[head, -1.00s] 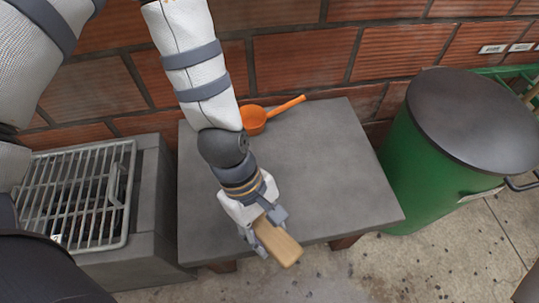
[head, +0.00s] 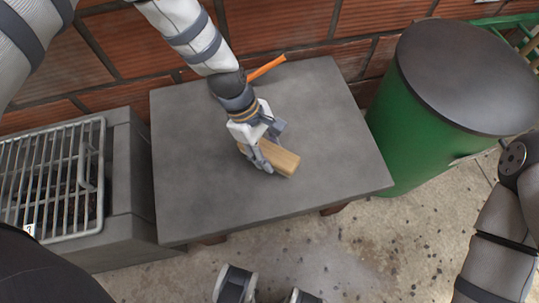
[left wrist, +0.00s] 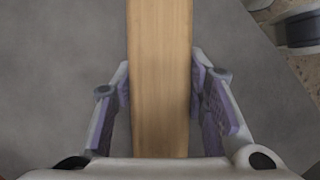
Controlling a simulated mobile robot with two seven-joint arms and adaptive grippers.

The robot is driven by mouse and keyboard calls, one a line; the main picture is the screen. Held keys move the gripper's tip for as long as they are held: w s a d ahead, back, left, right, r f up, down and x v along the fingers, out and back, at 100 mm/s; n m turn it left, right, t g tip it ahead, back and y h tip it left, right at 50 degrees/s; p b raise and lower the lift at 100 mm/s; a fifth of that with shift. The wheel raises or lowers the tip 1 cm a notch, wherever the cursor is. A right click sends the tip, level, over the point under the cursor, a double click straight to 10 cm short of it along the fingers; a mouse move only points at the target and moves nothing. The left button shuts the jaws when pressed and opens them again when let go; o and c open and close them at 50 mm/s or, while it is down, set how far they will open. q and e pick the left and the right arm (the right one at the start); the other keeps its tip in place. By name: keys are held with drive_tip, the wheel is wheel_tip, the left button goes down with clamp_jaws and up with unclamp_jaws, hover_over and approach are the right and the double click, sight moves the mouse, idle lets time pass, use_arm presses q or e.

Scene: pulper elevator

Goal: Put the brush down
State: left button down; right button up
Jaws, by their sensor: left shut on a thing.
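The brush (head: 283,159) shows as a pale wooden block over the middle of the grey table (head: 200,205). My left gripper (head: 265,150) is shut on it, with one finger along each side. In the left wrist view the brush (left wrist: 160,75) runs straight out between the two pads (left wrist: 160,108), with the grey table top behind it. Its bristles are hidden. I cannot tell whether its underside touches the table. My right arm is at the right edge, but its gripper is out of view.
An orange ladle (head: 267,68) lies at the table's back, mostly hidden by my left arm. A grill grate (head: 60,185) on a grey block stands left. A green bin (head: 410,130) with a dark lid stands right. The table's front and right areas are clear.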

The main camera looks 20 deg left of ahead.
sight(269, 158)
use_arm(q)
drive_tip(key=shift+w+f, duration=0.15)
drive_tip(key=shift+f, duration=1.4)
drive_tip(key=shift+b, duration=0.3)
drive_tip(key=shift+f, duration=0.25)
drive_tip(key=c, duration=1)
unclamp_jaws()
drive_tip(key=shift+o, duration=0.2)
drive_tip(key=shift+r, duration=0.15)
